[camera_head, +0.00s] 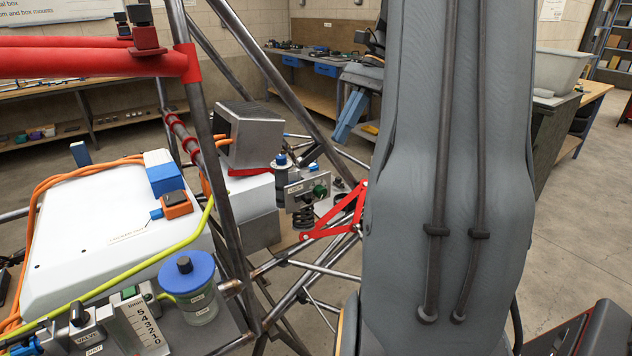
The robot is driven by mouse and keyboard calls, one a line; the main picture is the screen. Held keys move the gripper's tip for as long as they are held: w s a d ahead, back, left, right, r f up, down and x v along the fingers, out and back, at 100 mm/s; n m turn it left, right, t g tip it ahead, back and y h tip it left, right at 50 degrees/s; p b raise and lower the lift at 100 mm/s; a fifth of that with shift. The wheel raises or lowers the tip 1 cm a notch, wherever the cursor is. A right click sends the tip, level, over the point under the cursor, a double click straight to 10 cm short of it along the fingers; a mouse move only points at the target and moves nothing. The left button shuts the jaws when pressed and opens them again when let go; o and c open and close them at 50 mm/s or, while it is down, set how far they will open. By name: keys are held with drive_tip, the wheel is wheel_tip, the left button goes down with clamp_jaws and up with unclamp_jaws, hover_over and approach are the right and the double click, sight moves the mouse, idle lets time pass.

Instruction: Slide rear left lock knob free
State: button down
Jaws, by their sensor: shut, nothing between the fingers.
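My gripper (343,132) shows at upper centre, partly hidden behind my large grey arm link. Its blue fingers point down and are together with nothing between them, apart from any knob. Several knobs are in view, and I cannot tell which is the rear left lock knob. Dark knobs on red bases (146,40) stand on thick red tubes at upper left. A blue-lidded jar (188,275) with a black top knob stands at lower left.
Grey chassis tubes (216,190) cross the left and centre. A white box (110,235) with orange and yellow-green cables sits at left, and a grey metal box (250,133) behind it. A red linkage (335,212) is near my arm. Open floor (560,230) lies at right.

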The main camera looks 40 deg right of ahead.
sight(311, 180)
drive_tip(key=p+x, duration=0.3)
drive_tip(key=x, duration=1)
drive_tip(key=shift+a+f, duration=0.1)
drive_tip(key=shift+f, duration=0.1)
drive_tip(key=shift+a+r+p, duration=0.1)
drive_tip(key=shift+a+p, duration=0.7)
drive_tip(key=shift+a, duration=0.2)
drive_tip(key=shift+d+r+p, duration=0.3)
drive_tip(key=shift+r+p, duration=0.15)
drive_tip(key=shift+p, duration=0.15)
drive_tip(key=b+v, duration=0.1)
drive_tip(key=v, duration=1.2)
